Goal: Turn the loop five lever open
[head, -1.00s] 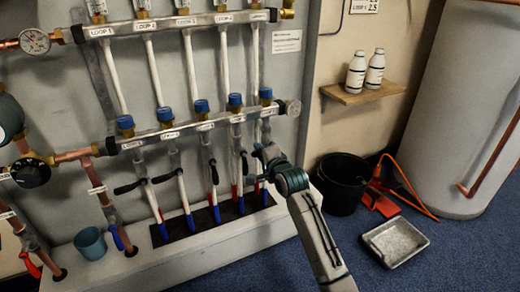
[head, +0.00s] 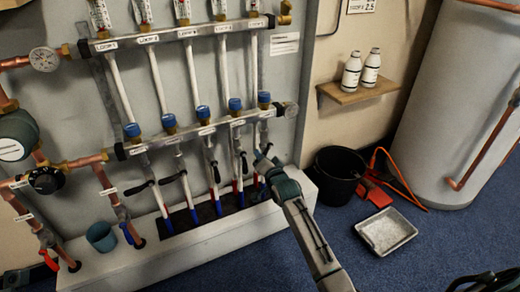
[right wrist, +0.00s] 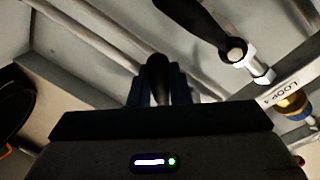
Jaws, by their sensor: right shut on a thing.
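The lower manifold bar (head: 190,137) carries blue-capped valves, with black levers on the pipes below. My right gripper (head: 262,158) is at the rightmost pipe, where the loop five lever sits; the gripper hides most of that lever in the head view. In the right wrist view, the gripper (right wrist: 160,88) is shut on a black lever (right wrist: 159,68), whose rounded end shows between the fingers. Another black lever (right wrist: 197,20) lies above it, near a label (right wrist: 280,93) reading loop 4.
A white ledge (head: 205,246) runs under the pipes, with a blue cup (head: 101,237) at left. Right of the ledge stand a black bucket (head: 340,172), an orange-red dustpan (head: 372,190) and a grey tray (head: 386,231). Open blue carpet lies in front.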

